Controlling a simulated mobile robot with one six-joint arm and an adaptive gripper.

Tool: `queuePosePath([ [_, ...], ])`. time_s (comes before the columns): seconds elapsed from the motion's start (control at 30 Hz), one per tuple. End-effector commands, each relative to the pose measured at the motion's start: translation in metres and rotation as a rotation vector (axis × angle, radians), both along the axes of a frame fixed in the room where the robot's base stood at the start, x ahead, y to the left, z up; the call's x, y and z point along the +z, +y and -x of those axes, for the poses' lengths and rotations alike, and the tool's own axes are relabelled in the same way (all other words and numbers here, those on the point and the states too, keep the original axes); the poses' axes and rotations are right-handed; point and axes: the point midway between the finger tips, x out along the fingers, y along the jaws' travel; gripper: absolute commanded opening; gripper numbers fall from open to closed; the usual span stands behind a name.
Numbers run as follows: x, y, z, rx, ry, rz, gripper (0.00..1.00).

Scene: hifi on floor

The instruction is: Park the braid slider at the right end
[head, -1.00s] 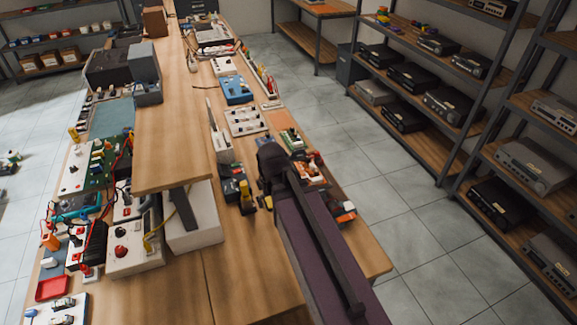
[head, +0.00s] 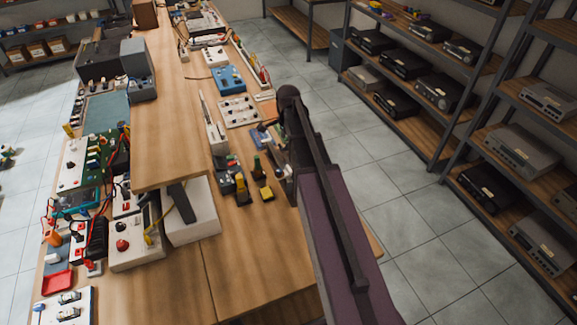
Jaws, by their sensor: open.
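I cannot pick out the braid slider for certain at this size. Small coloured parts (head: 235,180) stand on the bench just left of my gripper, among them upright green and yellow pieces. My gripper (head: 277,172) hangs over the bench's right side, at the end of my dark arm. It is open, and I see nothing held in it. Its fingers are small and partly lost against the parts behind. My arm hides the bench's right edge and whatever lies there.
A raised wooden shelf (head: 165,130) runs along the bench's middle. A white switch panel (head: 239,111) and a blue box (head: 228,78) lie farther back. Bare bench (head: 240,260) shows in front. Racks of hi-fi units (head: 520,160) stand right, across clear floor.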

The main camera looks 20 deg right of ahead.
Motion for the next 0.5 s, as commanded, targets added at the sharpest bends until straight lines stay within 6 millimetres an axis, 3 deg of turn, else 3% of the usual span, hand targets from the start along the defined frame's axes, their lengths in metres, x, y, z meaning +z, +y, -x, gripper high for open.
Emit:
queuePosePath([
  [0.5, 0.0007, -0.0054, -0.0042, -0.049, 0.0, 0.0, 0.97],
])
